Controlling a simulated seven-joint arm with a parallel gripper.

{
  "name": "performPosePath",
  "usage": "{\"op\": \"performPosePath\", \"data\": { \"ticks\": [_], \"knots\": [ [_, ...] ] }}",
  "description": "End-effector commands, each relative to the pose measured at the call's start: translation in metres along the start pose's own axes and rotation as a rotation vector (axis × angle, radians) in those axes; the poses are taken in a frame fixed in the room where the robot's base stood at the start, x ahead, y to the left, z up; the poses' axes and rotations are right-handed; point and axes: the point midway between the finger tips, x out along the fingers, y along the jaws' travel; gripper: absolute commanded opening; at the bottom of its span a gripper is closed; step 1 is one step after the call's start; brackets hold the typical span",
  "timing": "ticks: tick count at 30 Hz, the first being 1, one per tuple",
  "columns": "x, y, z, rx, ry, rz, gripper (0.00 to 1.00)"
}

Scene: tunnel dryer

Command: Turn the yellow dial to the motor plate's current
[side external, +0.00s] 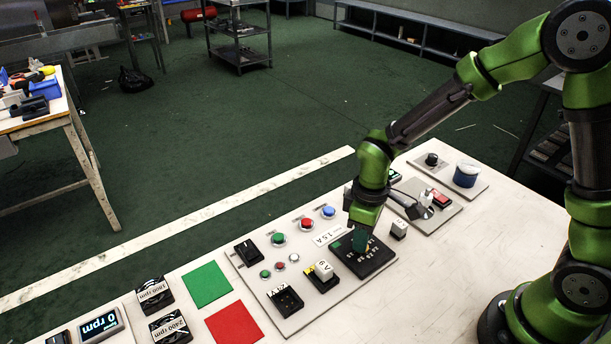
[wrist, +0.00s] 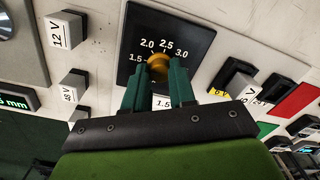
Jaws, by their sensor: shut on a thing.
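The yellow dial (wrist: 158,62) sits on a black plate (wrist: 185,38) with white marks reading 1.5, 2.0, 2.5 and 3.0 around it. My gripper (wrist: 158,74) is shut on the dial, one green finger on each side. The dial's pointer cannot be made out. A white plate (wrist: 163,102) reading 1.5 shows between the fingers, its rest hidden by them.
Black switch blocks (side external: 286,301) and push buttons (side external: 307,224) stand on the same grey panel. A white-topped block (side external: 399,229) stands close to the right of my gripper. Green (side external: 206,284) and red (side external: 234,324) squares lie further left. The table's front right is clear.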

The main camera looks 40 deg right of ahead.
Motion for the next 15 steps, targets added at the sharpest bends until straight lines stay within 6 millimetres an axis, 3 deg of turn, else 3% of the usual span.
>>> {"op": "performPosePath", "data": {
  "ticks": [11, 12, 15],
  "knots": [
    [-0.001, 0.0004, -0.0005, -0.004, 0.002, 0.002, 0.0],
    [-0.001, 0.0004, -0.0006, -0.004, 0.002, 0.002, 0.31],
    [-0.0008, 0.0003, -0.0005, -0.003, 0.001, 0.001, 0.46]
  ]
}}
